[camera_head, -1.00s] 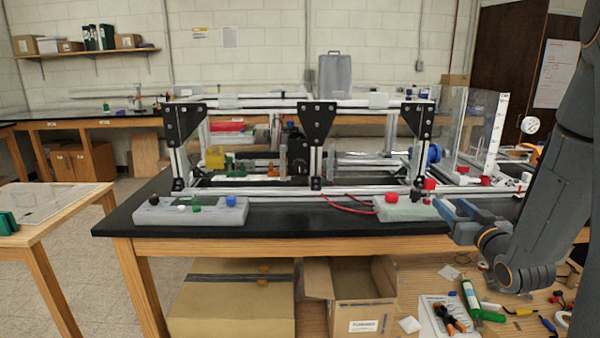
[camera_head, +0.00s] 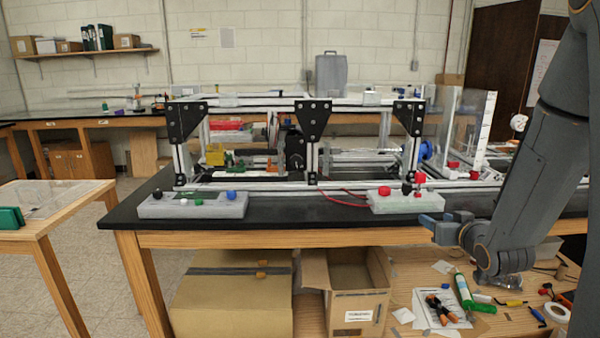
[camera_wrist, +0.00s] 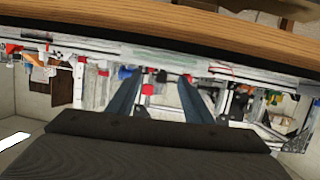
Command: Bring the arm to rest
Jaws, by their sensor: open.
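My gripper (camera_head: 432,227) is in front of the bench's front edge at the right in the head view, beside the right grey control box (camera_head: 405,203). In the wrist view its two blue fingers (camera_wrist: 158,100) are apart with nothing held between them. My arm comes down from the upper right in the head view. The extrusion frame (camera_head: 300,145), with silver bars and black corner plates, stands on the black bench top (camera_head: 290,236) behind the gripper. In the wrist view the bench's wooden edge (camera_wrist: 200,28) runs across the top.
A left control box (camera_head: 193,205) with coloured knobs sits on the bench. Below are a closed carton (camera_head: 232,305), an open carton (camera_head: 347,300) and loose tools, including a green tube (camera_head: 466,292). A side table (camera_head: 45,215) stands at left, with open floor between.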

